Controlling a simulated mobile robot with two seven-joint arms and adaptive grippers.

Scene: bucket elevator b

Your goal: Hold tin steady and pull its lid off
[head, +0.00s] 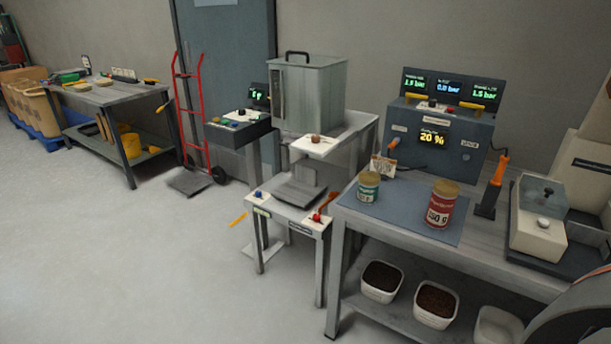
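Two tins stand upright on the blue-grey mat (400,222) on the workbench at the right. The smaller tin (368,190) has a green and white label and a gold-coloured top. The larger tin (440,208) has a red label reading 150 g and a gold-coloured lid (445,188) on top. Which tin the task means cannot be told from this view. Neither of my grippers is in view, and nothing is touching either tin.
A control box (434,137) with lit displays stands behind the tins. An orange-handled tool (496,172) and a cream-coloured device (537,228) are to their right. White tubs (436,304) sit on the lower shelf. The floor (130,260) at left is largely clear.

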